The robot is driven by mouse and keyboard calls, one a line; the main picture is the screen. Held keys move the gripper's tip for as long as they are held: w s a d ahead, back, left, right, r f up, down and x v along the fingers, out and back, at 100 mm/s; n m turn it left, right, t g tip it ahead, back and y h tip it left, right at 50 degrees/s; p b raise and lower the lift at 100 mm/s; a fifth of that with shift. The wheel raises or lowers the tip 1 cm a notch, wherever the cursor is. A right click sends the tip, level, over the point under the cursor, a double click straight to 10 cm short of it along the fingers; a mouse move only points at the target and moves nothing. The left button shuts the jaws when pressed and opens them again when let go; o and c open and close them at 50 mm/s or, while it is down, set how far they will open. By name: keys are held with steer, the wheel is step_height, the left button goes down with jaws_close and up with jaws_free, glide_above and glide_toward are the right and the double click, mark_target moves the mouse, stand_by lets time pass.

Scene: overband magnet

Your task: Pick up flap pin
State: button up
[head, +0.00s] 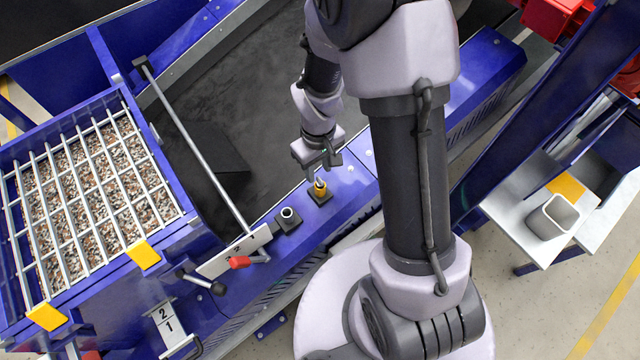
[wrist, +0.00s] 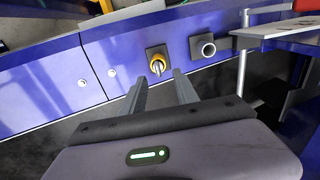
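The flap pin (head: 320,186) stands upright on a dark square base on the blue side beam, with a yellow collar and a metal tip. In the wrist view the pin (wrist: 158,66) shows just beyond the fingertips, roughly in line with the gap between them. My gripper (head: 315,170) is above and close to the pin in the head view. In the wrist view my gripper (wrist: 157,78) has its two fingers apart with nothing between them. Whether a fingertip touches the pin cannot be told.
An empty grey socket (head: 288,217) on a dark base sits beside the pin, also in the wrist view (wrist: 203,46). A gridded gravel hopper (head: 140,254) stands left. A grey bin (head: 552,217) is at right.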

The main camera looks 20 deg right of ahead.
mark_target(320, 179)
steer(key=f, duration=0.1)
steer(key=f+b, duration=0.1)
steer(key=f, duration=0.2)
steer(key=shift+s+d+f+b, duration=0.1)
steer(key=shift+d+f+b, duration=0.1)
steer(key=shift+d+b, duration=0.1)
steer(key=shift+a+r, duration=0.1)
steer(key=shift+r, duration=0.05)
steer(key=shift+c, duration=0.7)
jaws_close()
